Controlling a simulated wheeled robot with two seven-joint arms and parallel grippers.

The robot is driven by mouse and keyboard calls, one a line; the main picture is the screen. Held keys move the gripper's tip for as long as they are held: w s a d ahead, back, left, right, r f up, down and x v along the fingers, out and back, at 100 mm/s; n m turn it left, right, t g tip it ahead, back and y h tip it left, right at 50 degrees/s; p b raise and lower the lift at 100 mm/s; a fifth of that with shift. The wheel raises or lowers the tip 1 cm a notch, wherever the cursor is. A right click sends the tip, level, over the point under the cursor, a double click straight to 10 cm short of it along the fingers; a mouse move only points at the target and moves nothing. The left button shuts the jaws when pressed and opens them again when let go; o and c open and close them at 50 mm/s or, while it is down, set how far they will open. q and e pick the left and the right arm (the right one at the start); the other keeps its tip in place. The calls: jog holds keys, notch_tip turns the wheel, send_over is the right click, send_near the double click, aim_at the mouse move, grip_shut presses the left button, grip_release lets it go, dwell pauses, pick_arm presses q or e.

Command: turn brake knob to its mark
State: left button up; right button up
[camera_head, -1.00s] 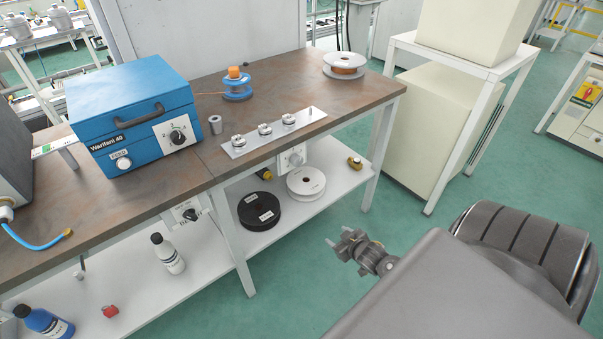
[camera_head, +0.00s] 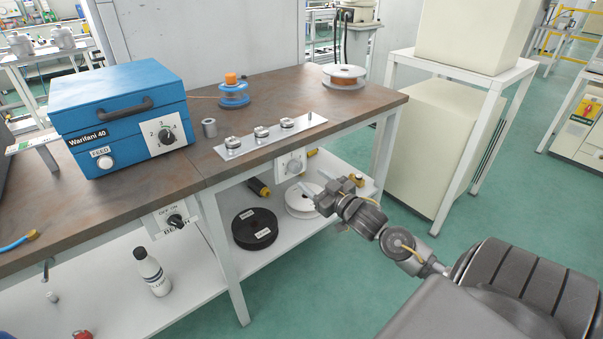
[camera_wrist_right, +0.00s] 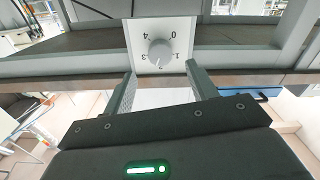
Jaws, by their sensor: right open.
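A round grey knob (camera_head: 293,167) sits on a white dial plate under the front edge of the workbench. In the right wrist view the knob (camera_wrist_right: 159,52) shows ahead, with upside-down digits 0, 1, 3 and 4 around it. Its light pointer line points down in that view, slightly left, between 1 and 3. No brake lettering is readable. My right gripper (camera_head: 322,194) is open, in front of the lower shelf and below and right of the knob. In the wrist view its fingers (camera_wrist_right: 160,68) flank the plate's lower part, apart from the knob. My left gripper is not in view.
The workbench (camera_head: 110,205) carries a blue wire feeder (camera_head: 120,115), spools and a metal plate with small parts (camera_head: 265,135). A black reel (camera_head: 255,228) and a white reel (camera_head: 302,200) lie on the lower shelf. Another knob (camera_head: 175,221) is further left.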

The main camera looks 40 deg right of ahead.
aim_at(298, 169)
jog(key=w, duration=0.5)
jog(key=shift+w, duration=0.4)
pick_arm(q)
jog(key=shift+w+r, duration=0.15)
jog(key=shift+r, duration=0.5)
pick_arm(e)
jog(key=shift+w, duration=0.15)
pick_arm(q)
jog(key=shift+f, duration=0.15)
pick_arm(e)
jog(key=c, duration=1)
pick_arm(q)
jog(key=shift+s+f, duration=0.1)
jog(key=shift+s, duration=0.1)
